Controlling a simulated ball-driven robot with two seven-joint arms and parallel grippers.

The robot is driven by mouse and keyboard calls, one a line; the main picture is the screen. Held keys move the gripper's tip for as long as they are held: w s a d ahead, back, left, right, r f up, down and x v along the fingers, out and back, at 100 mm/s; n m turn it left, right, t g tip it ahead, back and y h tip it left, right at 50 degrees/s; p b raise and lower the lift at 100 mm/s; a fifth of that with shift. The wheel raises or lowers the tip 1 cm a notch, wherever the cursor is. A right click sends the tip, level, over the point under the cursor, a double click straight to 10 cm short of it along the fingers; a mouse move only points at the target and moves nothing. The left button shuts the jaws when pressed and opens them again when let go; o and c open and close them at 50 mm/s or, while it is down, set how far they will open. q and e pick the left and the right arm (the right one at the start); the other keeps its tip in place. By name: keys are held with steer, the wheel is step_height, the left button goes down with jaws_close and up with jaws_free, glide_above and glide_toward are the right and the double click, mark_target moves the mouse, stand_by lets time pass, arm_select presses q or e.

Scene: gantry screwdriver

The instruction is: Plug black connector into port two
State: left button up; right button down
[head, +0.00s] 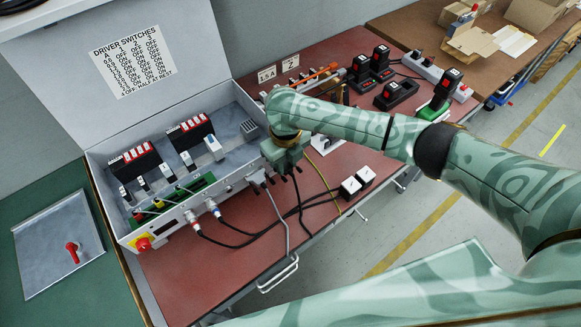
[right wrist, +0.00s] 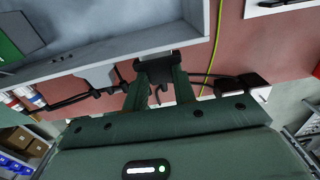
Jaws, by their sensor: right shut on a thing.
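My right gripper (head: 285,165) is in front of the right end of the open control box's front wall (head: 232,190). In the right wrist view its fingers (right wrist: 160,82) are closed on a black connector (right wrist: 168,65), right at the box wall's edge (right wrist: 120,50). In the head view the connector is mostly hidden under my wrist. I cannot tell whether it is touching the wall or seated in a port. Port two is not readable. A grey plug (head: 257,178) and two cable plugs with coloured rings (head: 193,221) sit along the same wall. My left gripper is not in view.
Black cables (head: 250,240) and a yellow-green wire (head: 325,180) lie on the red bench. White-topped black blocks (head: 357,184) stand to the right. Black chargers (head: 397,94) stand behind my arm. A red emergency knob (head: 143,243) is at the box's left corner.

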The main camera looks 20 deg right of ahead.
steer(key=shift+p, duration=0.7)
stand_by(1.5)
steer(key=shift+w+a+b, duration=0.2)
steer(key=shift+w+b, duration=0.15)
steer(key=shift+w, duration=0.25)
stand_by(0.7)
steer(key=c, duration=1.1)
jaws_free()
steer(key=shift+o, duration=0.2)
steer(key=shift+r, duration=0.15)
steer(key=shift+r+p, duration=2.55)
steer(key=shift+r, duration=0.1)
